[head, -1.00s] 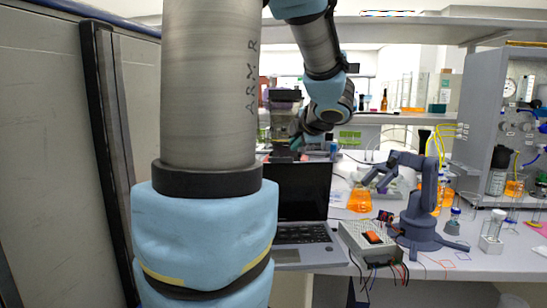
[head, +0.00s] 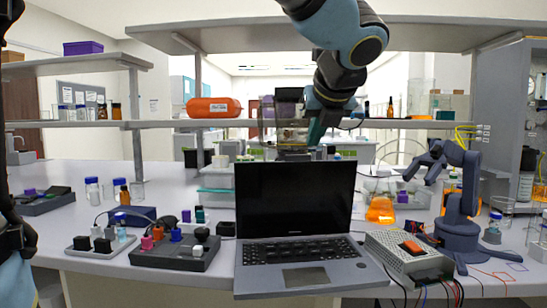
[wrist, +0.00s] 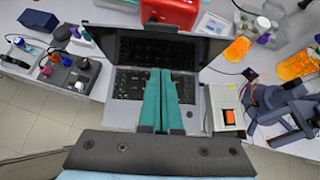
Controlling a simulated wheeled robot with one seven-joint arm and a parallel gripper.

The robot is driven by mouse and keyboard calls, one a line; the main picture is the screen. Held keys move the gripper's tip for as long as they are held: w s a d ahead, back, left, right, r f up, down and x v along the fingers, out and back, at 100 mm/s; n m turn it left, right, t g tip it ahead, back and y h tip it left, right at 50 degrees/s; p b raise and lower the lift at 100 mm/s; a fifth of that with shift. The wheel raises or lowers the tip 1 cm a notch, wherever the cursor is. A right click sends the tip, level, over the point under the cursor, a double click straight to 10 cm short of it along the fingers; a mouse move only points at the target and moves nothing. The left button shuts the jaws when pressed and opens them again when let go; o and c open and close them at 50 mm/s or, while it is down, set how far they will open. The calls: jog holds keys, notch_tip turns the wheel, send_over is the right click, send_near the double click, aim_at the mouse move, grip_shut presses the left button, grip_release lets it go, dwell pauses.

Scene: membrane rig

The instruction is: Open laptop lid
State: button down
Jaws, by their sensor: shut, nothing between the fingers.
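The laptop (head: 295,225) stands on the bench with its lid raised about upright and a dark screen (head: 293,197) facing me. Its keyboard and touchpad are in plain view. In the wrist view the laptop screen (wrist: 135,50) and keyboard (wrist: 133,82) show partly behind my fingers. My gripper (head: 316,138) is above the top edge of the lid in the head view, and I see no contact. In the wrist view its two teal fingers (wrist: 164,74) are together and empty, covering part of the laptop.
A grey box with an orange switch (head: 408,255) and a small dark robot arm (head: 458,215) stand right of the laptop, with loose wires. A shelf (head: 190,123) spans behind.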

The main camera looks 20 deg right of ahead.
aim_at(299, 157)
jog(key=p+x, duration=0.1)
jog(key=x, duration=0.3)
jog(key=w+r+x, duration=0.1)
jog(key=x, duration=0.2)
jog(key=r+p+x, duration=0.1)
jog(key=x, duration=0.3)
jog(key=shift+w+d+f+p, duration=0.2)
jog(key=shift+w+f+p, duration=0.1)
jog(key=shift+w, duration=0.2)
jog(key=shift+w+d, duration=0.15)
jog(key=shift+w, duration=0.3)
jog(key=w+p, duration=0.1)
jog(key=p, duration=0.2)
jog(key=shift+d+r, duration=0.1)
jog(key=shift+r, duration=0.3)
jog(key=w+d+g+p, duration=0.1)
jog(key=w+d+p, duration=0.1)
jog(key=w+p, duration=0.4)
jog(key=shift+w+f, duration=0.15)
jog(key=shift+w, duration=0.9)
